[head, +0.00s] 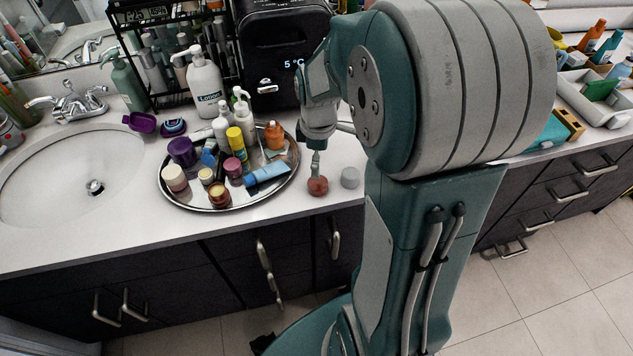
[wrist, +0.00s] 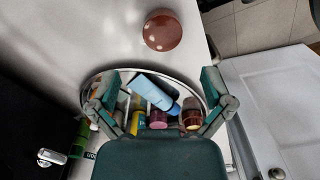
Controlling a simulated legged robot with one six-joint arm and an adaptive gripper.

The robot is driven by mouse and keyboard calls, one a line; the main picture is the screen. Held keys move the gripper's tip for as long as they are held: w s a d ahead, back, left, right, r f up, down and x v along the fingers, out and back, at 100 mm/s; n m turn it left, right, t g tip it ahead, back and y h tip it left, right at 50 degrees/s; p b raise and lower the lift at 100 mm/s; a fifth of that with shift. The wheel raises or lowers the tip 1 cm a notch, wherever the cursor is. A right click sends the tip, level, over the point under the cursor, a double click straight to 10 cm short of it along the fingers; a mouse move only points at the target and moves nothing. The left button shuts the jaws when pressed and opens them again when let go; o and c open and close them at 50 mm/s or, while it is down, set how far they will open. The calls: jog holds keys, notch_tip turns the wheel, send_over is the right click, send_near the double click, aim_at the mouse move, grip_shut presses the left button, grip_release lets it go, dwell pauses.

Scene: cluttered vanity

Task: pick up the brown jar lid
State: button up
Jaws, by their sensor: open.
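The brown jar lid (head: 317,187) is a round, reddish-brown piece on the white counter near its front edge, just right of the round tray. In the wrist view the lid (wrist: 163,32) lies at the top, past the fingertips and clear of them, with a glossy top. My gripper (head: 316,160) is just above the lid in the head view, and a finger overlaps its upper edge there. In the wrist view my gripper (wrist: 160,82) has its two fingers spread wide, with nothing held between them.
A grey round piece (head: 350,177) sits right of the lid. The mirrored tray (head: 172,194) holds several bottles and jars, including a blue tube (head: 266,174). A black box (head: 283,50) stands behind. The sink (head: 60,180) is at left. Counter in front of the tray is clear.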

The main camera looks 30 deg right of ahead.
aim_at(318, 182)
jog(key=f, duration=0.2)
jog(key=shift+a+f, duration=0.2)
jog(key=shift+f, duration=0.1)
jog(key=f, duration=0.5)
jog(key=shift+s+d, duration=0.2)
jog(key=shift+f, duration=0.35)
jog(key=shift+a, duration=0.1)
jog(key=shift+c, duration=0.3)
jog(key=c, duration=0.6)
